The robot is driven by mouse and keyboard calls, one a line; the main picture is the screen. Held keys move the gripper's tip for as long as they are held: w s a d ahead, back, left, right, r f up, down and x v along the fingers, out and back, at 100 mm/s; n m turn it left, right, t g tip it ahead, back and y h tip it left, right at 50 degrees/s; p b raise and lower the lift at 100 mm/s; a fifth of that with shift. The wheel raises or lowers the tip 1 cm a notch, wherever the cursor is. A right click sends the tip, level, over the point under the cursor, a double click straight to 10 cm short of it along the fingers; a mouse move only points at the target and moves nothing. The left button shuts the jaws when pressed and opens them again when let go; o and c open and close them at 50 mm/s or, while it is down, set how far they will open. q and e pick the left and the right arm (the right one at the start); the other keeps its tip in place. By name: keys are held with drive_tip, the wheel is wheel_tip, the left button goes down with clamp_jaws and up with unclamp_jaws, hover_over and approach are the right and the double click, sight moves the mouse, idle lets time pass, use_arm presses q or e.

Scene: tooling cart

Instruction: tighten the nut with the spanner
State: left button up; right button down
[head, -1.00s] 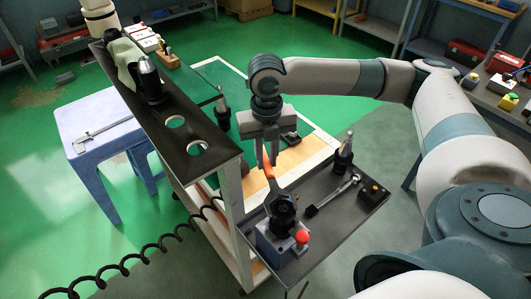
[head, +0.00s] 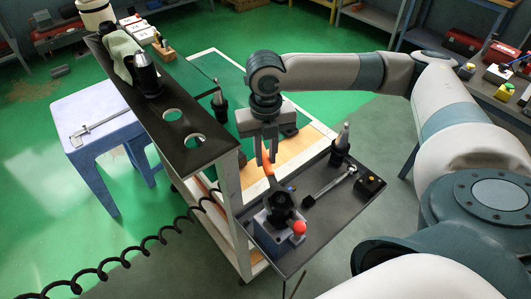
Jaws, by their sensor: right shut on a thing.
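My right gripper (head: 266,160) is above the cart's near tray and shut on the orange grip of a spanner (head: 267,168). The spanner points down toward a dark round nut (head: 282,203). The nut is on top of a blue-grey holding block (head: 270,228) with a red knob (head: 299,227). The spanner's lower end meets or overlaps the nut in the picture. I cannot tell whether it is seated on it. My left gripper is not in view.
A raised dark shelf (head: 188,120) runs along the left. A coiled black cable (head: 125,262) hangs in front.

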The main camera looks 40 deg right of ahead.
drive_tip(key=shift+d+r, duration=0.1)
drive_tip(key=shift+d, duration=0.05)
drive_tip(key=shift+s+d+m+p, duration=0.25)
drive_tip(key=shift+d+m+p, duration=0.2)
drive_tip(key=shift+m+p, duration=0.2)
drive_tip(key=shift+s+d, duration=0.1)
drive_tip(key=shift+d, duration=0.05)
idle(0.4)
drive_tip(key=shift+s+d+m+p, duration=0.2)
drive_tip(key=shift+d+m+p, duration=0.2)
drive_tip(key=shift+m+p, duration=0.25)
drive_tip(key=shift+s+d, duration=0.15)
drive_tip(key=shift+d, duration=0.05)
drive_tip(key=shift+s+d+m+p, duration=0.3)
drive_tip(key=shift+m+p, duration=0.2)
drive_tip(key=shift+p, duration=0.2)
drive_tip(key=shift+d, duration=0.25)
